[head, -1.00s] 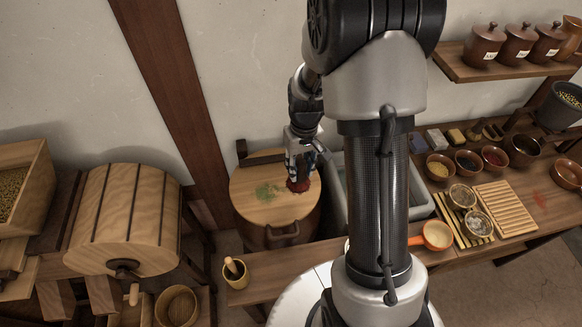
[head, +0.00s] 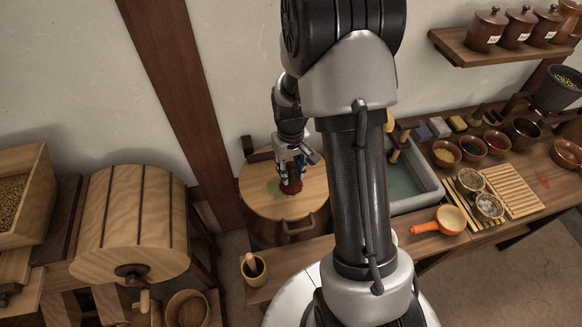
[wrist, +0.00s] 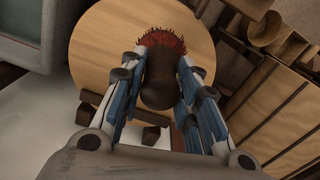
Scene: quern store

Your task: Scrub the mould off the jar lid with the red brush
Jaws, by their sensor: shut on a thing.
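The jar lid (head: 262,203) is a round, pale wooden disc on a large brown jar (head: 268,232) by the wall. A green mould patch (head: 272,187) shows on its left half, just left of the brush. My gripper (head: 291,172) is shut on the red brush (head: 291,188), bristles down at the lid. In the wrist view the dark brush handle (wrist: 159,82) is between my fingers (wrist: 160,95) and the red bristles (wrist: 163,40) are over the lid (wrist: 105,45). No green shows there. The brush and gripper may hide some mould.
A grey basin (head: 428,190) stands right of the jar, partly behind my arm. The bench beyond holds bowls, a slatted rack (head: 512,192) and an orange pan (head: 450,219). A wooden drum (head: 125,220) stands left. A mortar (head: 253,268) sits in front of the jar.

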